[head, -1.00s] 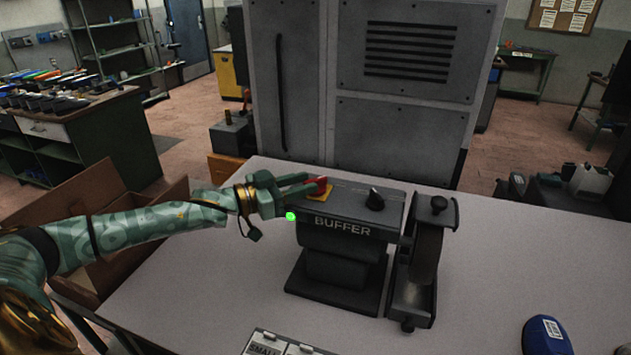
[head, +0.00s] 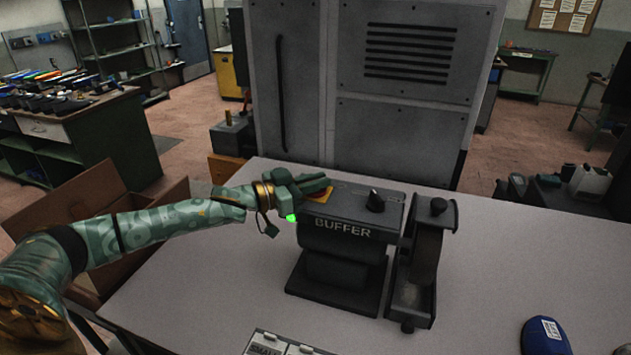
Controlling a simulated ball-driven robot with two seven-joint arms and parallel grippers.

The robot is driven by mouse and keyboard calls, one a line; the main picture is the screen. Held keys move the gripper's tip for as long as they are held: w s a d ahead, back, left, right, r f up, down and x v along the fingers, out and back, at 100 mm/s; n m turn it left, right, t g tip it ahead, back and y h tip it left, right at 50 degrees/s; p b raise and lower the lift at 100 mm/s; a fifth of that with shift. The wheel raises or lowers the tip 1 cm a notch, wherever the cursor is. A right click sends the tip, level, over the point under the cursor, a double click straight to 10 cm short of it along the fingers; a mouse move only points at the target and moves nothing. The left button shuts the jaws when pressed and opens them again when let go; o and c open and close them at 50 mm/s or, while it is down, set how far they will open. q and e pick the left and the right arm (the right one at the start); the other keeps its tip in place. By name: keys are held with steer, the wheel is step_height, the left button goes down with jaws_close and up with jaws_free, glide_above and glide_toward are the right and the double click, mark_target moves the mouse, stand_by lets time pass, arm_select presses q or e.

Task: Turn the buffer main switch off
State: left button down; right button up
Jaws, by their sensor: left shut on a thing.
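The buffer (head: 345,228) is a dark grey machine on the pale table, with its name in light letters on the front. Its red switch handle sits on a yellow plate (head: 321,196) at the top left and is mostly hidden by my fingers. A black knob (head: 375,201) stands on the top right. My left gripper (head: 318,186) comes in from the left, with its fingers shut on the red switch. A green light (head: 291,217) shows at the buffer's left edge. My right gripper is not in view.
A buffing wheel unit (head: 422,262) stands right of the buffer. A blue object (head: 546,336) lies at the front right of the table (head: 487,262). A labelled box (head: 283,343) is at the front edge. A large grey cabinet (head: 385,110) stands behind.

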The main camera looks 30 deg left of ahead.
arm_select(q)
steer(key=n+y+p, duration=0.1)
steer(key=y+p, duration=0.1)
steer(key=n+t+y+p, duration=0.1)
steer(key=n+y+p, duration=0.1)
steer(key=p, duration=0.1)
steer(key=n+t+y+p, duration=0.1)
steer(key=y+p, duration=0.1)
steer(key=shift+r+n+y, duration=0.25)
steer(key=shift+n+y, duration=0.05)
steer(key=shift+n, duration=0.1)
steer(key=shift+n+t+y+p, duration=0.3)
steer(key=shift+n+y+p, duration=0.1)
steer(key=shift+y+p, duration=0.25)
steer(key=shift+f+n+y+p, duration=0.15)
steer(key=shift+n+y+p, duration=0.15)
steer(key=shift+n+y, duration=0.6)
steer(key=shift+f+n+y, duration=0.1)
steer(key=shift+n+y, duration=0.5)
steer(key=shift+y, duration=1.35)
steer(key=c, duration=1.5)
jaws_free()
steer(key=shift+o, duration=0.2)
